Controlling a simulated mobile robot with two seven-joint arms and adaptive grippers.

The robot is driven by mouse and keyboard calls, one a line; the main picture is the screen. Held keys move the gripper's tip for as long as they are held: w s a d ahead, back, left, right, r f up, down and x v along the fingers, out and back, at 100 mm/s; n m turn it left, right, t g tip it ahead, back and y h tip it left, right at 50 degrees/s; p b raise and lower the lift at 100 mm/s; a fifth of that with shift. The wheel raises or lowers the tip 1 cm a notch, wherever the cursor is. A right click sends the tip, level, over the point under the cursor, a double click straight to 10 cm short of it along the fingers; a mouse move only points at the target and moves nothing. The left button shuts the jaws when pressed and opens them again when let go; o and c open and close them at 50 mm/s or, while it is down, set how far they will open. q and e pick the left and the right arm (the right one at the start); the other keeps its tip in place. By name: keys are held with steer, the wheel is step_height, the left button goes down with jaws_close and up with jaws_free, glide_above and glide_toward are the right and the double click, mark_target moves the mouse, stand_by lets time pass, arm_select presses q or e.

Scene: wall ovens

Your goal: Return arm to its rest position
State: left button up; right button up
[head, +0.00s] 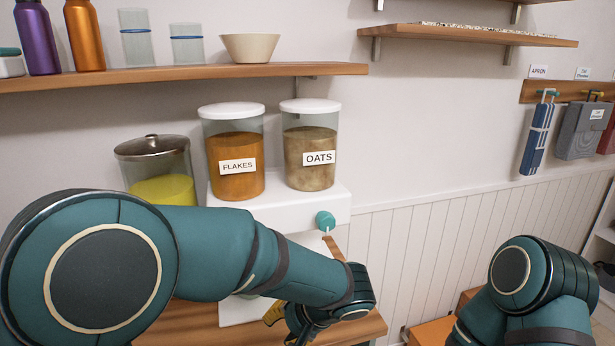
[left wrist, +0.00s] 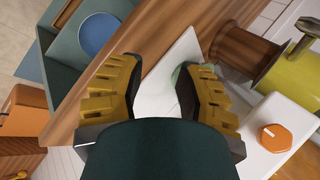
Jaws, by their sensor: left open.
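My left arm, teal with dark bands, reaches in from the left across the head view and bends down in front of the white cereal dispenser (head: 280,208). My left gripper (head: 285,320) is mostly hidden below the forearm there; only some yellow of it shows. In the left wrist view my left gripper (left wrist: 162,88) has its two yellow-and-black fingers spread wide, with nothing seen held between them. Beyond the fingers are the wooden counter (left wrist: 120,80) and a white surface. My right arm shows at the lower right of the head view; its gripper is out of the picture.
The dispenser carries flakes (head: 236,165) and oats (head: 311,160) jars and a teal knob (head: 326,221). A lidded jar (head: 155,165) stands left of it. A shelf (head: 180,75) runs above. An orange knob (left wrist: 275,138) is right of my fingers in the wrist view.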

arm_select(q)
steer(key=s+a+f+n+h, duration=0.2)
steer(key=s+f+h, duration=0.1)
steer(key=f, duration=0.6)
steer(key=s+a+f+n+g+h, duration=0.1)
steer(key=s+f+n+h, duration=0.2)
steer(key=f, duration=0.6)
steer(key=s+a+f+n+g+h, duration=0.1)
steer(key=s+a+f+n+h, duration=0.1)
steer(key=s+f+h, duration=0.2)
steer(key=s+f, duration=0.3)
steer(key=f, duration=0.2)
steer(key=shift+a, duration=0.35)
arm_select(e)
steer(key=shift+w, duration=0.3)
